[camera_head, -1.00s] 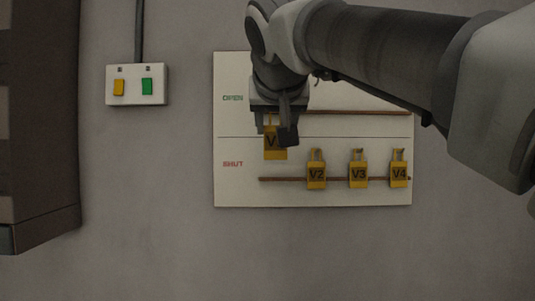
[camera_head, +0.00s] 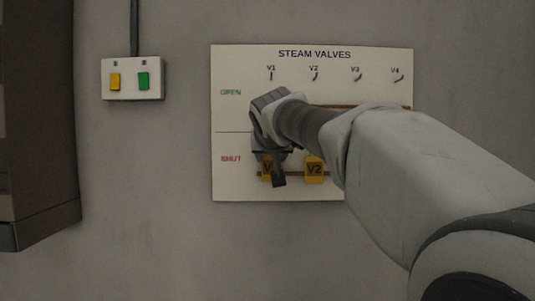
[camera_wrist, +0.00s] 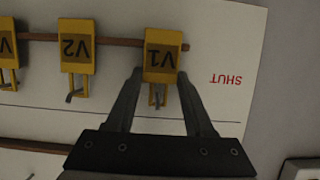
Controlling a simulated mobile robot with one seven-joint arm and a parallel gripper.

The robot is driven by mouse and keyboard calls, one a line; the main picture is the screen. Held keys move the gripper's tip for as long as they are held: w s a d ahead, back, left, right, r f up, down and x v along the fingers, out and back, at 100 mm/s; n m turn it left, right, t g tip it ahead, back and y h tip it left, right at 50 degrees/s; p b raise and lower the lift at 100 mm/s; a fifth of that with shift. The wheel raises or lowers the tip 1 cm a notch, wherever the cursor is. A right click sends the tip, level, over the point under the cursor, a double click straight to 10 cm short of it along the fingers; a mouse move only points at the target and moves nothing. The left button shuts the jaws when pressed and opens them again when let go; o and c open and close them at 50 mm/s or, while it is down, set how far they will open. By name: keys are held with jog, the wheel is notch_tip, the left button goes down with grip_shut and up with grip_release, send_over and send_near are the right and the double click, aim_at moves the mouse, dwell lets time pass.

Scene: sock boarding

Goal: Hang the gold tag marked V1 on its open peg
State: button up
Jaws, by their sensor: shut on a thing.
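The gold V1 tag (camera_wrist: 159,63) sits between the fingertips of my gripper (camera_wrist: 160,75), which is shut on it. In the wrist view the tag appears upside down, and a small grey peg (camera_wrist: 158,98) shows at its wire loop; I cannot tell whether the loop rests on it. In the head view the V1 tag (camera_head: 266,170) is partly hidden behind my gripper (camera_head: 276,170), in the SHUT row at the left end. The V1 peg in the OPEN row (camera_head: 271,76) is bare, at the upper left of the white board (camera_head: 240,115).
The gold V2 tag (camera_head: 314,168) hangs right of V1 in the SHUT row, close to my gripper. My arm hides V3 and V4 in the head view. A copper rail (camera_wrist: 115,41) runs behind the tags. A switch box (camera_head: 131,90) is left of the board.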

jog(key=o, duration=1.3)
jog(key=shift+f, duration=0.1)
jog(key=shift+f, duration=0.15)
jog(key=b+v, duration=0.4)
jog(key=v, duration=1.3)
jog(key=s+d+f+g, duration=0.2)
jog(key=s+d+f, duration=0.2)
jog(key=f, duration=0.9)
jog(key=s+d+f+g, duration=0.3)
jog(key=s+f, duration=0.6)
jog(key=f, duration=0.4)
jog(key=s+d+f+g, duration=0.2)
jog(key=s+d+f, duration=0.3)
jog(key=f, duration=0.8)
jog(key=shift+s+d+f+g, duration=0.1)
jog(key=shift+s+g, duration=0.1)
jog(key=shift+s, duration=0.4)
jog(key=shift+s+d+f+g, duration=0.1)
jog(key=shift+s+g, duration=0.1)
jog(key=shift+s, duration=0.4)
jog(key=shift+o, duration=0.5)
jog(key=shift+s+f, duration=0.15)
jog(key=shift+f, duration=0.1)
